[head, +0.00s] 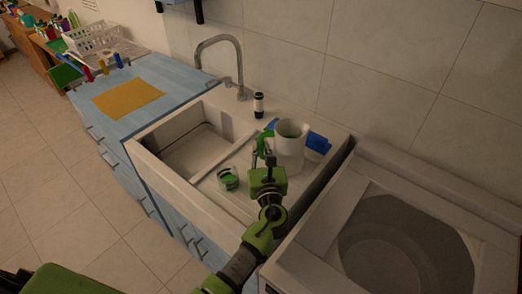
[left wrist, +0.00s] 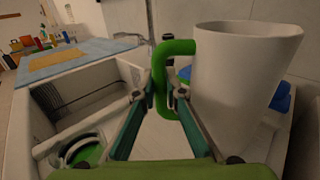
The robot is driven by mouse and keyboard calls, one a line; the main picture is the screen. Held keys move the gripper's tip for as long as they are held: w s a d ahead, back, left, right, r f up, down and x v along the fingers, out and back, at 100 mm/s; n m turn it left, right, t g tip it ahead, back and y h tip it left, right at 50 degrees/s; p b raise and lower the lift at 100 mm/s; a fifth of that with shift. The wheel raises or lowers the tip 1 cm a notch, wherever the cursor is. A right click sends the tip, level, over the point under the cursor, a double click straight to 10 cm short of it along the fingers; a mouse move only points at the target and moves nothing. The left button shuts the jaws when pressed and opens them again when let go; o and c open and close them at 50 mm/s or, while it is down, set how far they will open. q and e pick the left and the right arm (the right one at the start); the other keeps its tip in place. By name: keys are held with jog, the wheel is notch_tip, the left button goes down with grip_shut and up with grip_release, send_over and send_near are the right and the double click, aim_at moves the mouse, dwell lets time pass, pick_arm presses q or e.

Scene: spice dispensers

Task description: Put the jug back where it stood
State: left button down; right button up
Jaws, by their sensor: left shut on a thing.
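The jug (head: 289,152) is white with a green handle, upright over the right-hand part of the sink unit. In the left wrist view the jug (left wrist: 242,85) fills the right side, and its green handle (left wrist: 160,62) stands between my fingers. My left gripper (head: 261,152) is shut on the handle; it also shows in the left wrist view (left wrist: 166,104). I cannot tell whether the jug's base touches the surface. My right gripper is not in view.
A glass with green contents (head: 228,179) stands left of my gripper. A blue item (head: 318,143) lies behind the jug. A dark-and-white bottle (head: 258,105) and the tap (head: 240,75) are at the back. The sink basin (head: 190,150) is empty.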

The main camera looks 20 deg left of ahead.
pick_arm(q)
jog(key=shift+f, duration=0.6)
jog(key=shift+f, duration=0.15)
jog(key=c, duration=2.1)
grip_release()
jog(key=shift+s+f, duration=0.1)
jog(key=shift+f, duration=0.05)
